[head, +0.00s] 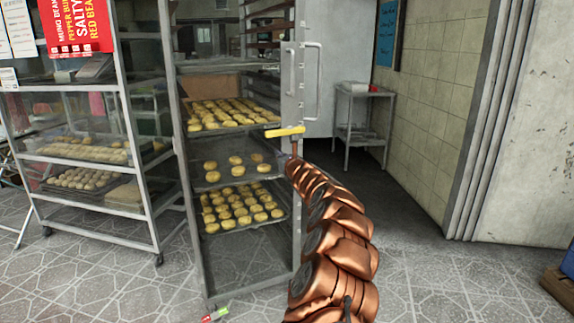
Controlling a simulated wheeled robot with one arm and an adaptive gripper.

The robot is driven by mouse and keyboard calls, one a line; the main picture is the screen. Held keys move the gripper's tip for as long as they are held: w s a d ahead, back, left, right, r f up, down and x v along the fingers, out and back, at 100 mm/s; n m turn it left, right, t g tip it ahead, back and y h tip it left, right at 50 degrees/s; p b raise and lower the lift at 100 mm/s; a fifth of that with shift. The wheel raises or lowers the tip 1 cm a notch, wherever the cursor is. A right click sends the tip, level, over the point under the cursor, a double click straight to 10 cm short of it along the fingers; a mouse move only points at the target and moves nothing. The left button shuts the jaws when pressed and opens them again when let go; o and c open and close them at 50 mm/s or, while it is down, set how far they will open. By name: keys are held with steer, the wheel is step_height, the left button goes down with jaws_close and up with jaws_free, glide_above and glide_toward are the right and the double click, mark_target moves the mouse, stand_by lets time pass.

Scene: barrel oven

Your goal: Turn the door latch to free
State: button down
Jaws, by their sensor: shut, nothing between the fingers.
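The door latch is a yellow bar (285,132) lying nearly level, with its right end at the upright metal door edge. The upright door edge (291,85) carries a long vertical pull handle (312,80) above the latch. My gripper (294,150) is at the end of my copper arm, just below the right part of the yellow bar. It is shut, with nothing seen held in it. The fingertips are small and partly hidden by my wrist, so I cannot tell whether they touch the bar.
Trays of buns (238,207) fill the tall rack behind the latch. Another bun rack (90,150) stands at left. A small metal table (362,120) stands behind, by the tiled wall (440,90). The floor (450,285) at right is mostly clear.

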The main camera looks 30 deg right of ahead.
steer(key=s, duration=0.7)
steer(key=shift+a+b, duration=0.3)
steer(key=shift+b, duration=0.15)
